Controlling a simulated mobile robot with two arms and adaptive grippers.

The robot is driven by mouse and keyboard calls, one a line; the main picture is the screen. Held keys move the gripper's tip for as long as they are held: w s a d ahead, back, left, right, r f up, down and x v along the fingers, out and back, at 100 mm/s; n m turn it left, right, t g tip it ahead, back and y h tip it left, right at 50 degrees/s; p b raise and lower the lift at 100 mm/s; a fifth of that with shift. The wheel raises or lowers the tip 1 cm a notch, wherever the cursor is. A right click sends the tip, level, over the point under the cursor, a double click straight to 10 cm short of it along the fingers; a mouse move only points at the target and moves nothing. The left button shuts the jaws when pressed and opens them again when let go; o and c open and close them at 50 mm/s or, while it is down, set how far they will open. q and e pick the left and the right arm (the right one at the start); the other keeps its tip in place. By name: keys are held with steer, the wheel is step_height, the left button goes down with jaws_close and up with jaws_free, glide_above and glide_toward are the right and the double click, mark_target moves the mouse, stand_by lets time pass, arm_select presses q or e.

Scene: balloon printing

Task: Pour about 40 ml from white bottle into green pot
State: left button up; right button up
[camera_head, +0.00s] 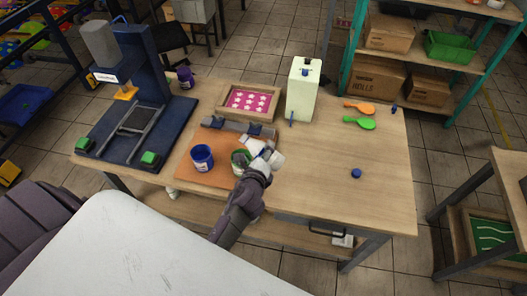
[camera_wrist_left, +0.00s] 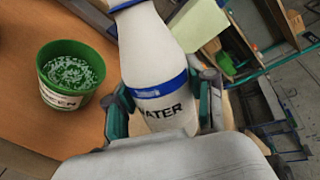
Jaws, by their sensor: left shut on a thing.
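The white bottle (camera_head: 274,158) has a blue band and the word "WATER", seen in the left wrist view (camera_wrist_left: 155,60). My left gripper (camera_head: 260,165) is shut around its body, with one finger on each side in the left wrist view (camera_wrist_left: 163,105). In the head view the bottle is tilted, its neck pointing up and left near the green pot. The green pot (camera_head: 238,158) stands upright on the brown board, partly hidden by the bottle and gripper. In the left wrist view the pot (camera_wrist_left: 55,97) holds pale flecks. No liquid stream shows. My right gripper is out of view.
A blue pot (camera_head: 202,158) stands left of the green pot. Behind are a grey bar (camera_head: 228,126), a pink star screen (camera_head: 252,101) and a white canister (camera_head: 302,92). A blue press (camera_head: 135,115) stands left. A blue cap (camera_head: 356,173) lies on the clear right side.

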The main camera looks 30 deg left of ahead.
arm_select(q)
steer(key=shift+d+f+n+h+p, duration=0.2)
steer(key=shift+f+n+h+p, duration=0.15)
steer(key=shift+n+p, duration=0.2)
stand_by(0.6)
steer(key=shift+n, duration=0.25)
steer(key=shift+f, duration=0.1)
steer(key=shift+h, duration=0.25)
steer(key=shift+d+f+n, duration=0.1)
steer(key=shift+f+n, duration=0.1)
steer(key=shift+n, duration=0.1)
steer(key=shift+f+n+h+p, duration=0.4)
steer(key=shift+n+h+p, duration=0.1)
steer(key=shift+n, duration=0.1)
steer(key=shift+r, duration=0.1)
stand_by(0.4)
